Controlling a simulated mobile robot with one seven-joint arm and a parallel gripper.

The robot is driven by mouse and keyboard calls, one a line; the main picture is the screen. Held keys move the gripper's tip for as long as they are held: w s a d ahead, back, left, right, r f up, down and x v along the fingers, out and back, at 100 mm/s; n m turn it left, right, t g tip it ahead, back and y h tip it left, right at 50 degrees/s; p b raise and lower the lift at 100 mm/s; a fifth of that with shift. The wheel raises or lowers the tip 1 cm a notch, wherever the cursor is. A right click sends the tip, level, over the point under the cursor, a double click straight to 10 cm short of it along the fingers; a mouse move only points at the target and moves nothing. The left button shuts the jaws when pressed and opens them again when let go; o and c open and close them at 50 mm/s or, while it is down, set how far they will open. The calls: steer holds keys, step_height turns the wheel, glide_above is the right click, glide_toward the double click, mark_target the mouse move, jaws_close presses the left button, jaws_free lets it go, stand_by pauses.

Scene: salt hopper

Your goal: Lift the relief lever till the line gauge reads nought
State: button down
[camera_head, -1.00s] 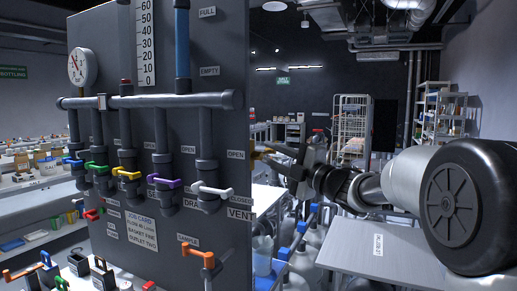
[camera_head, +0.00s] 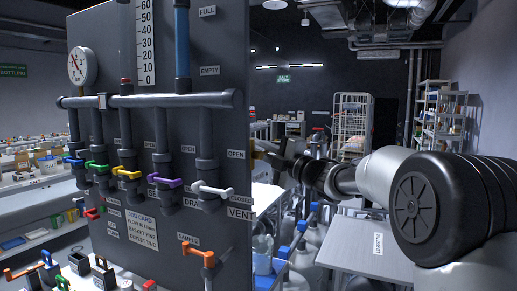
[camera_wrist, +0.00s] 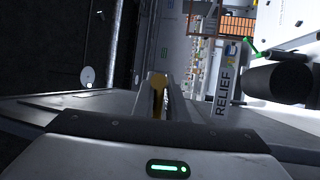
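The round line gauge (camera_head: 82,66) is on the grey panel at the upper left in the head view; its needle is too small to read surely. My gripper (camera_head: 268,157) is at the panel's right edge. In the wrist view my gripper (camera_wrist: 160,100) has its fingers close on both sides of a brass-coloured bar (camera_wrist: 158,82), apparently the relief lever, and looks shut on it. The lever's mount is hidden behind the panel edge in the head view. A label reading RELIEF (camera_wrist: 226,88) stands right of the fingers in the wrist view.
The panel carries pipes (camera_head: 150,100) and several coloured valve handles, the white one (camera_head: 212,189) nearest my gripper. An orange handle (camera_head: 198,252) sits lower. A grey table (camera_head: 365,250) and blue-topped bottles (camera_head: 302,228) stand below my arm.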

steer(key=shift+b, duration=0.6)
steer(key=shift+s+a+r+n+g+y+b, duration=0.15)
steer(key=shift+r+n+y+b, duration=0.4)
steer(key=shift+n+b, duration=0.6)
steer(key=shift+s+d+r+n+g+y+b, duration=0.15)
steer(key=shift+r+n+y+b, duration=0.4)
steer(key=shift+n+b, duration=0.6)
steer(key=shift+s+a+r+n+g+y+b, duration=0.2)
steer(key=shift+r+n+y+b, duration=0.35)
steer(key=shift+n+b, duration=0.6)
